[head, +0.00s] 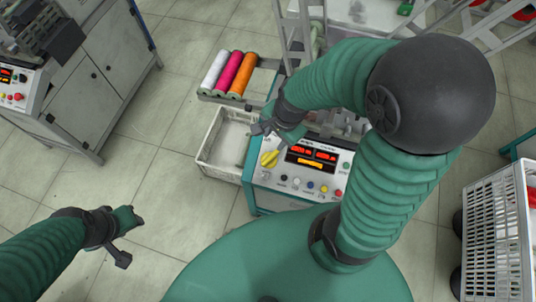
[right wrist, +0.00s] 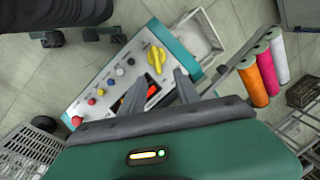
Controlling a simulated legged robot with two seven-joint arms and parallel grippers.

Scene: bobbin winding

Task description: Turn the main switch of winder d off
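The winder's control panel (head: 300,172) stands right in front of me, with a yellow rotary switch (head: 269,158) at its left end. In the right wrist view the yellow switch (right wrist: 156,59) shows as a knob set slantwise on a pale plate. I cannot read any label that names the winder. My right gripper (head: 277,134) is above and just behind the switch; its fingers (right wrist: 160,90) are apart and empty, close to the knob but not around it. My left gripper (head: 129,240) hangs over the floor at left, fingers apart and empty.
Lit red displays (head: 312,156) and a row of coloured buttons (head: 310,187) are right of the switch. A white bin (head: 206,158) and spools (head: 240,76) are beside the winder. Another machine (head: 95,75) is at left, a white basket (head: 493,235) at right.

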